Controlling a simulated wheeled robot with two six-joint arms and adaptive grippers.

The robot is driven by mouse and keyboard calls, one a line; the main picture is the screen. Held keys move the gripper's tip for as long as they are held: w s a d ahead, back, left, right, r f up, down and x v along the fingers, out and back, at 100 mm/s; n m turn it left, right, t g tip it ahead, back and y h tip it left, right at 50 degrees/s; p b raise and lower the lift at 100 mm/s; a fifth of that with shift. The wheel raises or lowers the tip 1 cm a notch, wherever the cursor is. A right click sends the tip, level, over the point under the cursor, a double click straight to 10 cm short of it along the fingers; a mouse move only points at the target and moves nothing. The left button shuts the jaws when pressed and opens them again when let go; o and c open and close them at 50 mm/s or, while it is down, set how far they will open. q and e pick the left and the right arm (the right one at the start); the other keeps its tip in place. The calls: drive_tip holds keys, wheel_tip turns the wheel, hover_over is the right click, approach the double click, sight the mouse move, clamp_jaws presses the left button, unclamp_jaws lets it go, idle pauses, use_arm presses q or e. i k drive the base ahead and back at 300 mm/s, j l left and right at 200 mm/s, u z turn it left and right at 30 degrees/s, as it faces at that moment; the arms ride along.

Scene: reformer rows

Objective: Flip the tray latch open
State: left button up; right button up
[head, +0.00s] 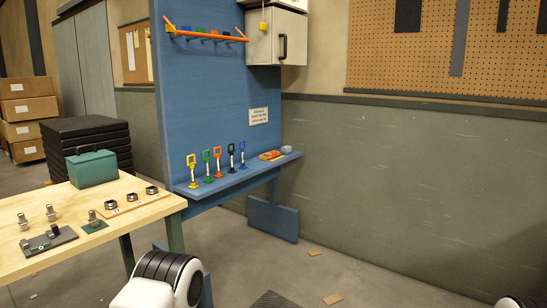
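I cannot tell for sure which part is the tray latch. A dark flat plate (48,242) with small upright metal and black fittings lies on the wooden table at the lower left; the fittings are too small to read as open or shut. A blue shelf (230,181) on the blue panel carries several upright handled pieces, among them a yellow one (192,170), a green one (208,165) and an orange one (218,162). Neither gripper shows; only white and black parts of my arms appear at the bottom edge.
The wooden table (130,214) also holds a green box (92,168), a strip with dark rings (133,203) and metal pieces. A grey cabinet (276,38) and an orange rail (205,36) are above the shelf. The floor right of the shelf is mostly clear, with small scraps.

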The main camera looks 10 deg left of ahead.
sight(275, 154)
drive_tip(key=i+j, duration=0.2)
drive_tip(key=i, duration=0.3)
drive_tip(key=i+j, duration=0.2)
drive_tip(key=i, duration=0.3)
drive_tip(key=i+j, duration=0.2)
drive_tip(key=i, duration=0.35)
drive_tip(key=i+j, duration=0.2)
drive_tip(key=i, duration=0.3)
drive_tip(key=i+j+z, duration=0.1)
drive_tip(key=i, duration=0.4)
drive_tip(key=i+j, duration=0.3)
drive_tip(key=i, duration=0.2)
drive_tip(key=i+j, duration=0.25)
drive_tip(key=i, duration=0.25)
